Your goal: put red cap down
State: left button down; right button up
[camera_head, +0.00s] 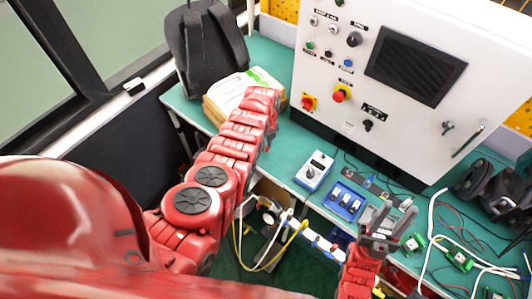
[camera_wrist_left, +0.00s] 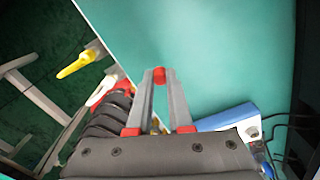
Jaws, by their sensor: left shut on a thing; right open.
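The red cap (camera_wrist_left: 159,74) is a small red piece pinched between the tips of my left gripper (camera_wrist_left: 159,82) in the left wrist view. Green tabletop (camera_wrist_left: 225,50) lies beyond it; I cannot tell whether the cap touches the table. In the head view my left arm reaches over the back left of the table (camera_head: 284,130), and its fingers and the cap are hidden behind the arm. My right gripper (camera_head: 390,233) is open and empty over the front of the table, right of the blue tray.
A blue-and-white meter (camera_head: 315,171) and a blue tray (camera_head: 345,200) stand mid-table. A white control cabinet (camera_head: 400,105) stands behind. A grey backpack (camera_head: 205,50) and a carton (camera_head: 228,93) are at the back left. Cables and green boards (camera_head: 459,258) clutter the right.

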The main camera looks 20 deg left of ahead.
pick_arm(q)
jog(key=shift+w+f, duration=0.1)
notch_tip(320, 180, down, 4)
jog(key=b, duration=0.4)
jog(key=shift+w+a+r, duration=0.1)
jog(key=shift+w+r, duration=0.05)
jog(key=shift+r, duration=0.2)
jog(key=shift+b, duration=0.3)
jog(key=c, duration=0.8)
grip_release()
jog(key=shift+c, duration=0.2)
